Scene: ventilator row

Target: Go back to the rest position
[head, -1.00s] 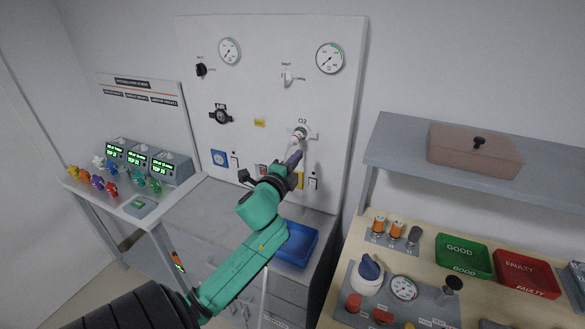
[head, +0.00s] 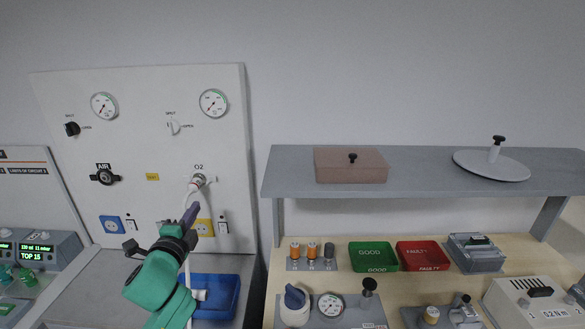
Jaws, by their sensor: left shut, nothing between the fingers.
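My left gripper (head: 190,214) is in the left half of the head view, on the green arm that comes up from the bottom. Its dark fingers are shut and empty. They point up toward the O2 outlet (head: 199,180) on the white wall panel (head: 140,150) and appear a little below it. A pale hose (head: 188,196) with a plug at the outlet hangs down behind the fingers. I cannot tell whether the fingers touch the hose. My right gripper is not in view.
A blue tray (head: 228,298) lies on the grey counter (head: 95,290) behind my arm. To the right, a shelf (head: 410,180) overhangs a wooden bench holding a green GOOD tray (head: 373,257), a red FAULTY tray (head: 422,256) and several instruments. Ventilator monitors (head: 45,250) stand at the left.

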